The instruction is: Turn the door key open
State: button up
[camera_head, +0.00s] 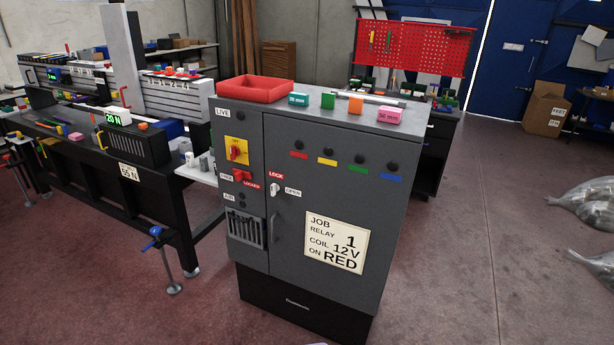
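A dark grey cabinet (390,215) stands in the middle of the view with its front door shut. The door key (275,189) is a small white-grey key at the door's left edge, between a red LOCK label (276,175) above and a white OPEN label (293,192) to its right. The key looks roughly upright; its exact angle is too small to tell. A curved door handle (274,228) is below the key. My gripper is not in view.
A yellow-and-red switch (237,151) and a red lever (243,176) are left of the door. A red tray (255,89) and coloured blocks sit on top. A black workbench (90,165) stands at left. The floor at right (480,230) is mostly clear.

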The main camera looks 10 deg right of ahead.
aim_at(274, 188)
jog(key=i, duration=1.1)
jog(key=i+l, duration=0.15)
jog(key=i, duration=0.35)
jog(key=i+l, duration=0.1)
jog(key=i, duration=0.35)
jog(key=i+l+u, duration=0.1)
jog(key=i, duration=0.4)
